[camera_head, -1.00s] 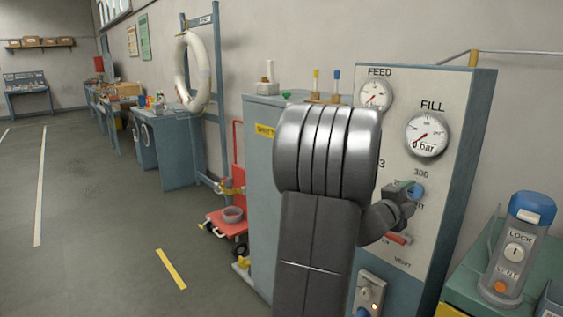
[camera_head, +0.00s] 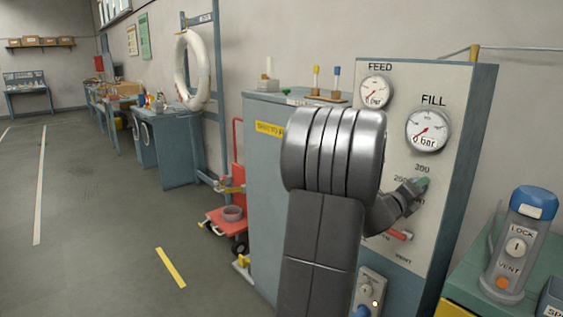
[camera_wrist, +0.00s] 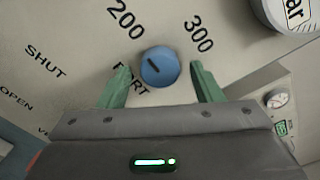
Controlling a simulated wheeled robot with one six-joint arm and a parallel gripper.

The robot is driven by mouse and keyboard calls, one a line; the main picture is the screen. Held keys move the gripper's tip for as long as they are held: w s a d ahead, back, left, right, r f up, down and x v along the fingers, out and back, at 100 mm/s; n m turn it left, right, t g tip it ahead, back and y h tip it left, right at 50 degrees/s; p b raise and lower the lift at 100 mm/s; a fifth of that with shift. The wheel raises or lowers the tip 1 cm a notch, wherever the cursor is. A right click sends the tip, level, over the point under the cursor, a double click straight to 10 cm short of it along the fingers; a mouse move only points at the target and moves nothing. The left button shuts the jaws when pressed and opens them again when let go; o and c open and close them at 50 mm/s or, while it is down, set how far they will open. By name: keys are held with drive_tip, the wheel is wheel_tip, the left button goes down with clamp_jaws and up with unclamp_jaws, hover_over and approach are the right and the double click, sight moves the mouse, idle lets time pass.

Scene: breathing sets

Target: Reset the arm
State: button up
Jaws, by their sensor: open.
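My gripper (camera_wrist: 163,84) is open in front of the grey control panel (camera_wrist: 62,28). Its two green fingers stand apart on either side of a round blue knob (camera_wrist: 160,66); the knob's dark mark slants to the upper left. I cannot tell whether the fingers touch the knob or the panel. The labels 200 and 300 show above it in the wrist view. In the head view my gripper (camera_head: 421,186) is small and partly behind my arm, and the knob is hidden there.
The FEED gauge (camera_head: 376,92) and FILL gauge (camera_head: 428,130) sit above on the panel. A red-handled valve (camera_head: 399,235) is just below my gripper. A grey device with a blue top (camera_head: 517,245) stands on the green bench at right.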

drive_tip(key=shift+w+a+m+p, duration=0.1)
drive_tip(key=shift+m+p, duration=1.75)
drive_tip(key=shift+m, duration=2.75)
drive_tip(key=shift+f, duration=0.1)
